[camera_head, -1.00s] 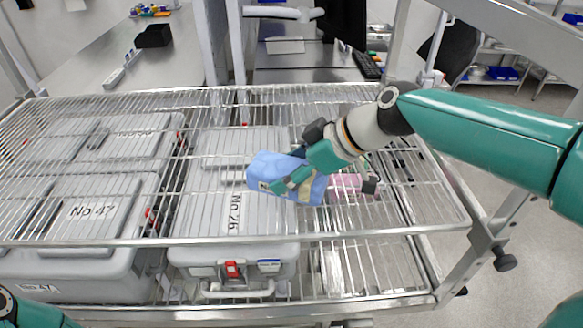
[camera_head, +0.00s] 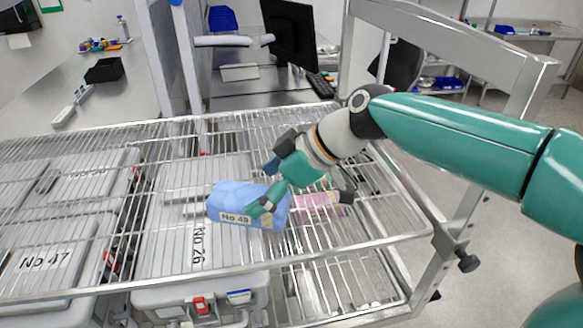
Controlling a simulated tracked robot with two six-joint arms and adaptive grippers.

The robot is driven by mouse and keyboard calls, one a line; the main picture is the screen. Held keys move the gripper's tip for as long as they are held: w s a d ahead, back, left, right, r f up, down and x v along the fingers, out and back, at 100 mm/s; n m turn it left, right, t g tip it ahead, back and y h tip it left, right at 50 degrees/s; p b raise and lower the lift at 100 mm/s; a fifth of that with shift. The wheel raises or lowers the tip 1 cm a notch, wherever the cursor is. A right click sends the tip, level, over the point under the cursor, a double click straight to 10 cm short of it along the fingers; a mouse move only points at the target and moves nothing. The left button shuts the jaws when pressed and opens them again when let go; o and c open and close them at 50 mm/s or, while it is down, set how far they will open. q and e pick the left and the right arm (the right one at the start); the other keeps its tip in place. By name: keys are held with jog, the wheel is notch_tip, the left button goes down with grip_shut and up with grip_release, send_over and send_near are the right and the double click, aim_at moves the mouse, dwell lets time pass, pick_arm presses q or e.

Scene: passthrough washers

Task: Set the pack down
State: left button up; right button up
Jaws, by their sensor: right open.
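The blue pack (camera_head: 247,204), with a label that reads "No 49", is at the middle of the wire rack (camera_head: 352,236). It appears to rest on the rack's wires. My right gripper (camera_head: 268,188) is at the pack's right end, with its fingers spread. One finger overlaps the front of the pack, and another part is behind it. I cannot tell whether a finger touches the pack. My left gripper is out of view.
A pink item (camera_head: 316,203) lies just right of the pack. Grey boxes, such as "No 26" (camera_head: 190,262) and "No 47" (camera_head: 45,255), stand below the wires. The rack's left part is clear.

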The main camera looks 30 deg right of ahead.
jog(key=v, duration=0.8)
jog(key=shift+r+b, duration=0.2)
jog(key=shift+b, duration=0.1)
jog(key=shift+s+d, duration=0.15)
jog(key=shift+s, duration=0.05)
